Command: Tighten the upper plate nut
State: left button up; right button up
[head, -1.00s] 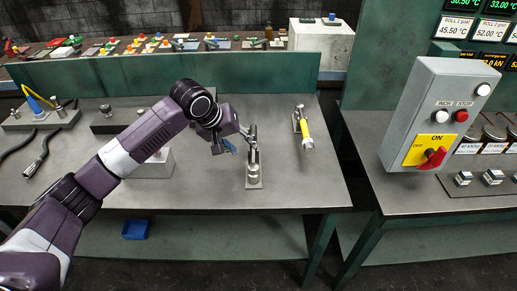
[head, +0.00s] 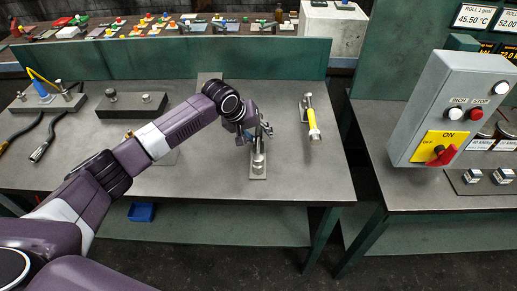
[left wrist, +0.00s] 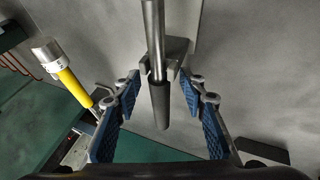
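My left gripper (head: 259,133) is just behind and above that post in the head view. In the left wrist view, my left gripper (left wrist: 160,95) is open, its blue-padded fingers on either side of a metal rod with a dark grey end (left wrist: 160,105). There are visible gaps between the pads and the rod. I cannot make out which part is the upper plate nut. My right gripper is not in view.
A yellow-handled tool (head: 313,122) lies to the right of the fixture; it also shows in the left wrist view (left wrist: 72,82). A grey switch box (head: 455,110) stands farther right. The bench front is clear.

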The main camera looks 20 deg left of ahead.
aim_at(259, 131)
pick_arm(q)
jog(key=shift+s, duration=0.1)
jog(key=c, duration=0.9)
grip_shut()
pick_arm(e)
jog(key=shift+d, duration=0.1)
pick_arm(q)
jog(key=shift+r, duration=0.15)
notch_tip(259, 131, up, 20)
jog(key=b, duration=0.2)
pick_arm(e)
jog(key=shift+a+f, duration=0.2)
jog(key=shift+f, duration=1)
